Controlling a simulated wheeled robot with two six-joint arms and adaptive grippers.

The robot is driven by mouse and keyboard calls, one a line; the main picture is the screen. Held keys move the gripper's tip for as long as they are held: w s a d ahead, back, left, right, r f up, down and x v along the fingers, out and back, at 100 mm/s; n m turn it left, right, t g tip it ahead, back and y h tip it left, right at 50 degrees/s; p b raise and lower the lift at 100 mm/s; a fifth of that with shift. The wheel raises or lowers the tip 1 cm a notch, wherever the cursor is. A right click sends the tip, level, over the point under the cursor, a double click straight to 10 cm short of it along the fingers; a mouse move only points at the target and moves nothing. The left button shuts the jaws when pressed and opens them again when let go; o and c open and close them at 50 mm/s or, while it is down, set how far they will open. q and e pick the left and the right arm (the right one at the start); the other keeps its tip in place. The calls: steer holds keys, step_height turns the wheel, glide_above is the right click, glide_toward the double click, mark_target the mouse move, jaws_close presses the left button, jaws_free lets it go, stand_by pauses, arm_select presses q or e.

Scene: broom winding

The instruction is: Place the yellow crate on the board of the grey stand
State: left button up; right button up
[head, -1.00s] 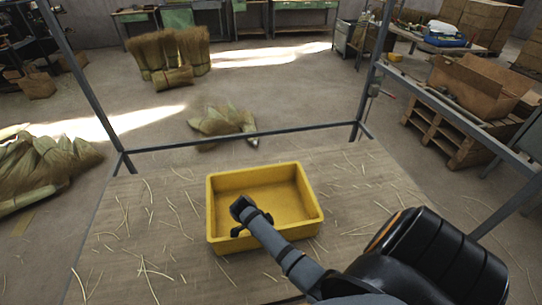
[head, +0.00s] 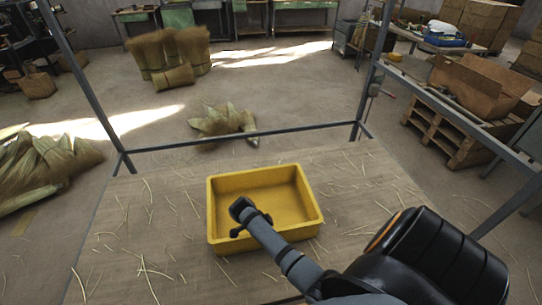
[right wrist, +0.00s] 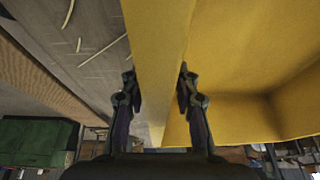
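The yellow crate (head: 280,195) is an open, empty box in the middle of the head view, over the straw-strewn wooden board (head: 150,215) of the grey stand (head: 240,137). It looks upright; I cannot tell whether its underside touches the board. The far side of that grip is hidden. My left gripper is not in view.
Grey posts of the stand rise at left (head: 85,85) and right (head: 372,70). Loose straw lies around the crate. Straw bundles (head: 168,57) stand on the floor beyond, and a cardboard box (head: 478,88) sits on a pallet at right. Board space is free on both sides.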

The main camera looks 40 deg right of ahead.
steer(key=v, duration=1.1)
steer(key=shift+r, duration=0.15)
